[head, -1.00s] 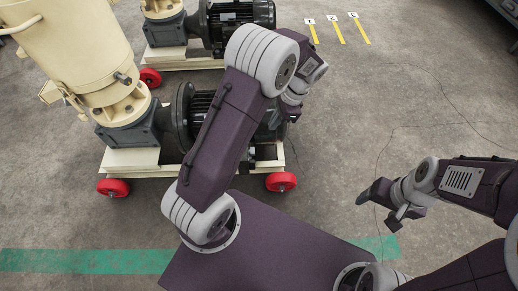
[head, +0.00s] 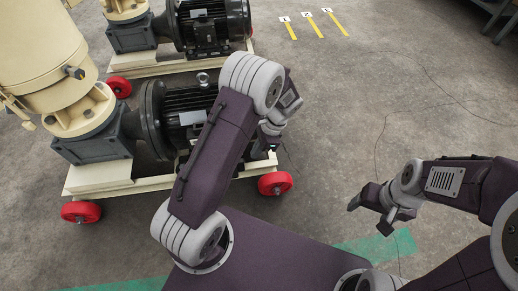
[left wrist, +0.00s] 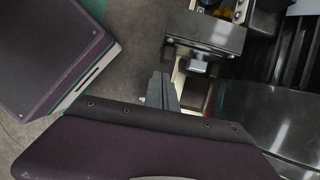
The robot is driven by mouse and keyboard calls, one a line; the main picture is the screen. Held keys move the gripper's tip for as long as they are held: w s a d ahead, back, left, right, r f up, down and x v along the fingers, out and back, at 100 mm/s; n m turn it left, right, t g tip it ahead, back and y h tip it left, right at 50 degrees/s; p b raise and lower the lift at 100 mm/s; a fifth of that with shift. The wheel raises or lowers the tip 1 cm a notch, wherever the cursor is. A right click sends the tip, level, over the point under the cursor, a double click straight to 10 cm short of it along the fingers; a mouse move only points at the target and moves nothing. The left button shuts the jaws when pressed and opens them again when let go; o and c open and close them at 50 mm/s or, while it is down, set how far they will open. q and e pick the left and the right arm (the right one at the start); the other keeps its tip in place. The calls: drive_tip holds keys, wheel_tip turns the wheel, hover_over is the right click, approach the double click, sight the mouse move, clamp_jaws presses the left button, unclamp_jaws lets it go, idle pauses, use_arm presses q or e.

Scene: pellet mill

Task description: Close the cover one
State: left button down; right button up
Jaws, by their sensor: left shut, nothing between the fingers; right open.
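A cream pellet mill (head: 40,55) stands at the left on a pale wheeled frame, joined to a black motor (head: 190,108). Its top is cut off by the picture edge, and I cannot make out which part is cover one. My left gripper (head: 272,143) is shut and empty at the near right end of the motor, partly hidden by my own arm. In the left wrist view its closed fingers (left wrist: 161,88) point at a gap beside dark machine parts (left wrist: 208,35). My right gripper (head: 368,213) is open and empty over bare floor at the right.
Red wheels (head: 275,184) stick out from the mill's frame close to my base. A second mill with a motor (head: 212,25) stands behind. Yellow floor marks (head: 313,27) lie at the back. Open concrete floor (head: 350,110) stretches to the right.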

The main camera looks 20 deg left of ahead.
sight(243, 163)
use_arm(q)
drive_tip(key=s+a+b, duration=0.1)
drive_tip(key=a+f+b, duration=0.1)
drive_tip(key=s+a+f+b, duration=0.1)
drive_tip(key=a, duration=0.1)
drive_tip(key=shift+s+f, duration=0.2)
drive_tip(key=shift+s, duration=0.15)
use_arm(e)
wheel_tip(243, 163, down, 4)
drive_tip(key=shift+f, duration=0.1)
